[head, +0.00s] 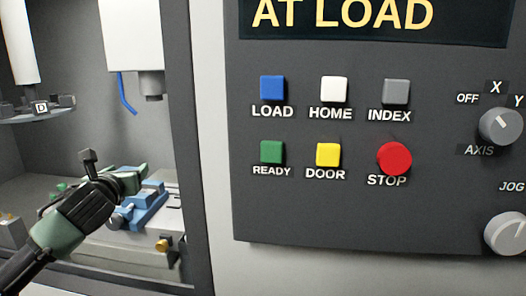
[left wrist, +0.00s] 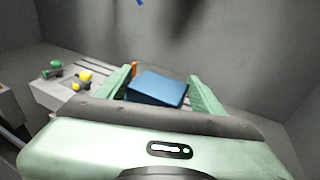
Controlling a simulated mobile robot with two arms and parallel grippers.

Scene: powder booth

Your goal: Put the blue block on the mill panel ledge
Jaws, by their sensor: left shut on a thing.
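My left gripper (head: 130,182) is inside the machine's work area at the lower left of the head view, close to a blue vise (head: 150,208). In the left wrist view its two green fingers (left wrist: 160,90) are shut on the blue block (left wrist: 158,87), which sits between them, slightly tilted in the picture. In the head view the gripper hides most of the block, and I cannot tell it from the blue vise parts. The dark mill panel (head: 320,215) fills the right of the head view. I cannot make out its ledge. My right gripper is not in view.
The panel carries several buttons, including a red STOP button (head: 394,158), and knobs (head: 502,126). The door-side post (head: 183,120) stands between gripper and panel. A spindle housing (head: 135,45) with a blue hose hangs above. A yellow-topped fitting (left wrist: 84,76) sits on the machine bed.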

